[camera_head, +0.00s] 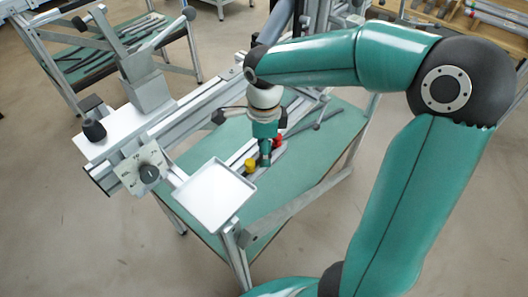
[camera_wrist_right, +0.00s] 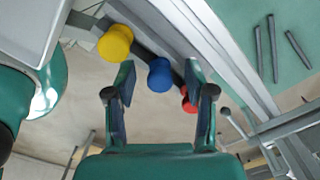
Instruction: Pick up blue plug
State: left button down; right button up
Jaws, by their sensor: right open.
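The blue plug (camera_wrist_right: 159,76) shows in the right wrist view, standing on a dark bar between the yellow plug (camera_wrist_right: 115,46) and the red plug (camera_wrist_right: 189,100). My right gripper (camera_wrist_right: 160,84) is open, with one finger on each side of the blue plug in that view. I cannot tell whether the fingers touch it. In the head view my right gripper (camera_head: 265,157) points down over the row, between the yellow plug (camera_head: 250,165) and the red plug (camera_head: 278,140). There the blue plug is hidden by the gripper. My left gripper is not in view.
A white tray (camera_head: 214,194) stands just left of the row, in front of the gripper. An aluminium rail frame with a dial plate (camera_head: 146,166) lies further left. The green table top (camera_head: 300,160) is mostly bare to the right, with thin dark rods (camera_head: 326,119) behind.

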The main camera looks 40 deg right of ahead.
jog(key=c, duration=0.9)
jog(key=shift+r, duration=0.1)
